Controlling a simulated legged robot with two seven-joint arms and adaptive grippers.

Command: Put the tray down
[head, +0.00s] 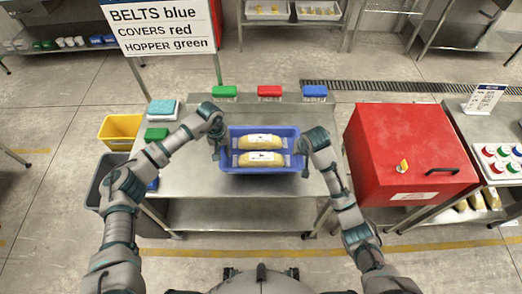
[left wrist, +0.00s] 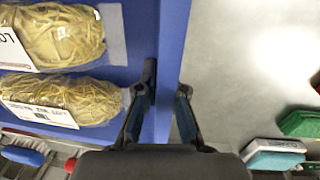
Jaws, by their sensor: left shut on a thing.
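The blue tray (head: 263,171) holds two yellow noodle packs (head: 262,141) with white labels, one behind the other. It is over the middle of the steel table; I cannot tell whether its bottom touches the top. My left gripper (head: 218,148) is at the tray's left side. In the left wrist view my left gripper (left wrist: 167,88) has its fingers on either side of the tray's blue wall (left wrist: 172,45), shut on it. My right gripper (head: 306,152) is at the tray's right side; its fingers are too small to read.
A red box (head: 395,150) stands close on the right. A yellow bin (head: 120,130) is at the left.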

